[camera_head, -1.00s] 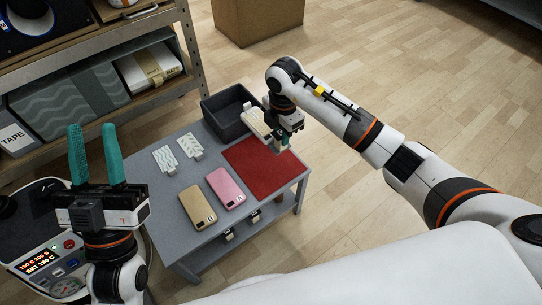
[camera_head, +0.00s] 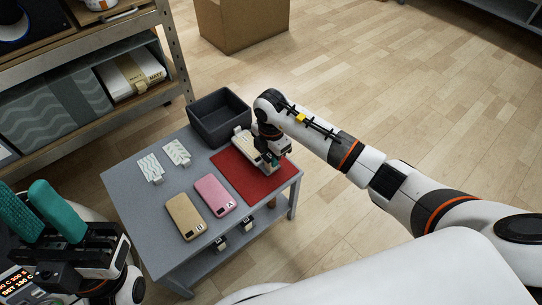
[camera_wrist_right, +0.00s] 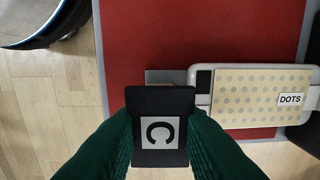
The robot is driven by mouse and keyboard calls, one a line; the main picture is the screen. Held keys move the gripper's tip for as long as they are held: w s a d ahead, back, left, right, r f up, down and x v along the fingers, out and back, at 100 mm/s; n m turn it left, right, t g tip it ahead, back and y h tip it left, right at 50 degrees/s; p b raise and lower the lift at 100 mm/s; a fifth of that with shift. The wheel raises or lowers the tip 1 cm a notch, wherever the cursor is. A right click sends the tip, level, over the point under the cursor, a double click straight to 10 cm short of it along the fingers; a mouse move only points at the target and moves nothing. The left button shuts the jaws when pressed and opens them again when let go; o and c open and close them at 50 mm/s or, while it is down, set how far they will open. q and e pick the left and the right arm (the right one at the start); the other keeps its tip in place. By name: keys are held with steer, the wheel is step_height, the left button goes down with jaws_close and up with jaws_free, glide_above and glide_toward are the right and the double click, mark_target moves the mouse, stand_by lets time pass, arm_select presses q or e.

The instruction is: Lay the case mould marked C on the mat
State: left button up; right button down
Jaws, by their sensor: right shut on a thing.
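The case mould marked C (camera_wrist_right: 203,101) is a pale phone-case shape with a sheet of grey dots labelled DOTS on it. In the head view the mould (camera_head: 243,143) is over the far left part of the red mat (camera_head: 262,188), partly hidden by my right gripper (camera_head: 272,163). I cannot tell if it touches the mat. My left gripper (camera_head: 38,210) is empty, teal fingers apart, at the lower left.
On the grey table (camera_head: 130,195) are a tan case marked B (camera_head: 185,216), a pink case marked A (camera_head: 215,195) and two patterned pieces (camera_head: 150,168) (camera_head: 176,153). A dark bin (camera_head: 220,119) stands behind the mat. Shelving (camera_head: 176,50) is at the left.

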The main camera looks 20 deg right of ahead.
steer(key=c, duration=1.2)
jaws_free()
steer(key=shift+o, duration=0.2)
